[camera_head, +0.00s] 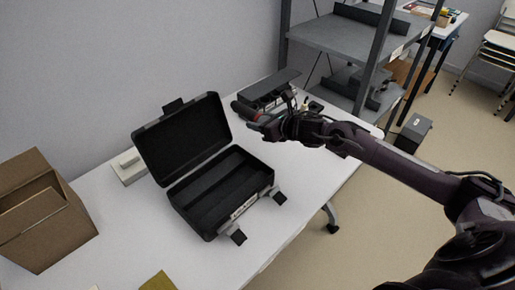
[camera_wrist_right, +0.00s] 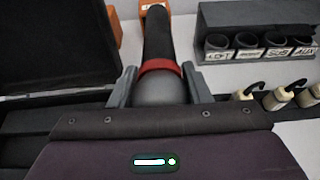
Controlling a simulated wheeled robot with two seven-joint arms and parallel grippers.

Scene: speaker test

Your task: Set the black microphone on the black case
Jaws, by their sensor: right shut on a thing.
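The black case (camera_head: 225,185) stands open on the white table, its lid raised at the back left and its inside showing as long dark compartments. My right gripper (camera_head: 268,124) is beyond the case's right back corner, above the table. In the right wrist view my right gripper (camera_wrist_right: 160,88) is shut on the black microphone (camera_wrist_right: 158,40), around its grey part just below a red ring. The microphone's dark body points away from the gripper. In the head view the microphone (camera_head: 244,110) is small and dark. The case's lid (camera_wrist_right: 50,45) fills the wrist view's left. My left gripper is out of view.
A dark grey rack with labelled round sockets (camera_wrist_right: 250,45) stands near the gripper. A cardboard box (camera_head: 42,215) stands at the table's left, and a small pale block (camera_head: 128,168) beside the lid. Shelves (camera_head: 345,40) rise behind.

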